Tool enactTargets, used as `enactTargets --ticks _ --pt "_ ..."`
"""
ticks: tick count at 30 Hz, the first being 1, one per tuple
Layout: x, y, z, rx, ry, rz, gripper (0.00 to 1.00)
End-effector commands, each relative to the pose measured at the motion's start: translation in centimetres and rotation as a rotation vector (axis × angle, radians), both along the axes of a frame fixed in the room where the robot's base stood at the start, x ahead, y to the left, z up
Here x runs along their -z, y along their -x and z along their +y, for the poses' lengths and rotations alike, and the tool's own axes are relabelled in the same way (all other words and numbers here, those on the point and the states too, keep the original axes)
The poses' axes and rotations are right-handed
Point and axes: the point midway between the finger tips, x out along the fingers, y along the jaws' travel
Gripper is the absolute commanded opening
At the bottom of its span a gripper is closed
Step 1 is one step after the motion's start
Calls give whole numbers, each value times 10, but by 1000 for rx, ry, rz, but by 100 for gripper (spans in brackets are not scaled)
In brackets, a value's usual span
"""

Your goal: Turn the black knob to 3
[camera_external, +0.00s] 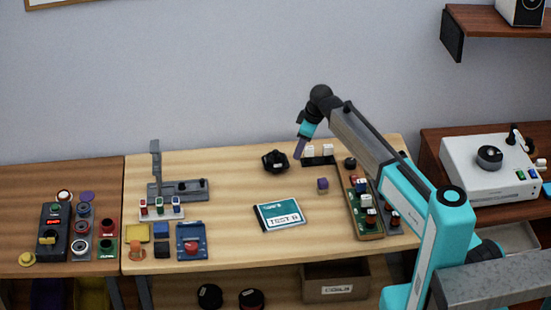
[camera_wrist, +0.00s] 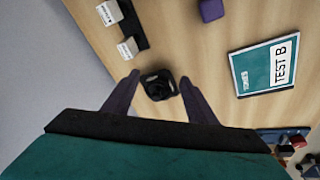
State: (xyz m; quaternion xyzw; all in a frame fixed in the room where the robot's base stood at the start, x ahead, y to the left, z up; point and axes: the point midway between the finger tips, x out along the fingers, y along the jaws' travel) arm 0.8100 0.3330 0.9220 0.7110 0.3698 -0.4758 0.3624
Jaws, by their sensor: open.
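A black knob (camera_external: 275,161) sits near the back middle of the light wooden table (camera_external: 225,245). In the wrist view the black knob (camera_wrist: 159,85) lies between my two fingers, with a gap on each side. My gripper (camera_external: 299,150) is above the table, a little right of the knob in the external view. In the wrist view my gripper (camera_wrist: 160,77) is open, with nothing held between its fingers. No number marks on the knob are readable. I cannot tell how far above the knob the fingertips are.
A teal and white "TEST B" box (camera_external: 279,215) lies in front of the knob. A purple cube (camera_external: 322,185) and a black holder with white switches (camera_external: 318,160) are to the right. A grey lever stand (camera_external: 178,189) is at left. Bare wood surrounds the knob.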

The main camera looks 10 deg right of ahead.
Motion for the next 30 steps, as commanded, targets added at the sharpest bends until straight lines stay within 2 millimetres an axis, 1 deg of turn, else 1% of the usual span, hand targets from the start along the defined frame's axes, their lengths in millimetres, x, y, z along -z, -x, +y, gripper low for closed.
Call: enactTargets --ticks 1,12,30 --pt "4 2 6 -1 -7 -7 52" --pt "17 10 52 8 -77 -65 52" --pt "33 29 124 23 -204 -147 52"
